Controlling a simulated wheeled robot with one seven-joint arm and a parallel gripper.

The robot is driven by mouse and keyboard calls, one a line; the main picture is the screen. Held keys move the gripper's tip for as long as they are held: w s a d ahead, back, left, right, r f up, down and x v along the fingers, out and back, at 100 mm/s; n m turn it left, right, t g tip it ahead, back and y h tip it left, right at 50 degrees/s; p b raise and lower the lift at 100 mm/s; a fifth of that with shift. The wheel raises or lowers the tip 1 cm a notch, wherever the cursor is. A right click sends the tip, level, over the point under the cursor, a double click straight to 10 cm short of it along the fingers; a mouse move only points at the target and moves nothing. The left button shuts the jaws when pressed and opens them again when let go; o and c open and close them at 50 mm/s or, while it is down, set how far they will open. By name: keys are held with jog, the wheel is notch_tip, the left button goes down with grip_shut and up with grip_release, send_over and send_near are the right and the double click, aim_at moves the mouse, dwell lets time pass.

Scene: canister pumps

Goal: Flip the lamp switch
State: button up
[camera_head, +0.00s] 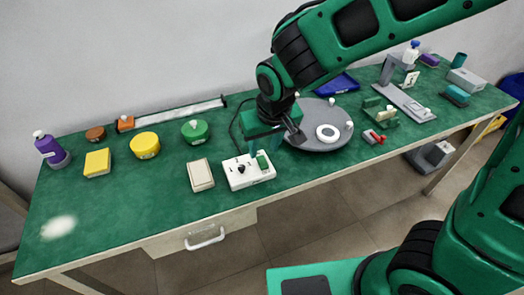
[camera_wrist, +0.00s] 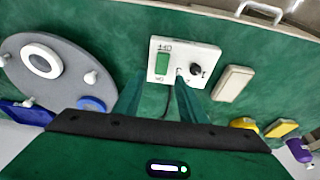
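A white control box (camera_head: 249,171) with a green rocker switch (camera_head: 262,162) and a black knob (camera_head: 241,169) lies near the front edge of the green table. In the wrist view the green rocker (camera_wrist: 163,63) and the knob (camera_wrist: 196,69) show just beyond my fingertips. A flat beige plate (camera_head: 201,175), like a wall switch, lies left of the box; it also shows in the wrist view (camera_wrist: 233,83). The frames do not show which is the lamp's. My gripper (camera_wrist: 160,80) is open and empty, its fingers apart, pointing down above the table behind the box.
A grey round plate (camera_head: 318,128) with a white ring lies right of my gripper. Yellow (camera_head: 145,146) and green (camera_head: 195,131) round containers stand back left. A small red-handled part (camera_head: 374,136) lies further right. The table's left front is mostly clear.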

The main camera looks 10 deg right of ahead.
jog(key=v, duration=0.6)
jog(key=shift+r, duration=0.25)
jog(key=shift+d, duration=0.1)
jog(key=s+d+r+m+g+h, duration=0.1)
jog(key=s+d+m, duration=0.1)
jog(key=d, duration=0.9)
jog(key=s+d+m+h, duration=0.1)
jog(key=d+m, duration=0.2)
jog(key=d, duration=0.7)
jog(key=s+d+m+g+y, duration=0.1)
jog(key=s+d+m, duration=0.3)
jog(key=s+d, duration=0.9)
jog(key=shift+s+f+m+g, duration=0.15)
jog(key=shift+s+m+g, duration=0.15)
jog(key=shift+s+g, duration=0.5)
jog(key=shift+s, duration=0.2)
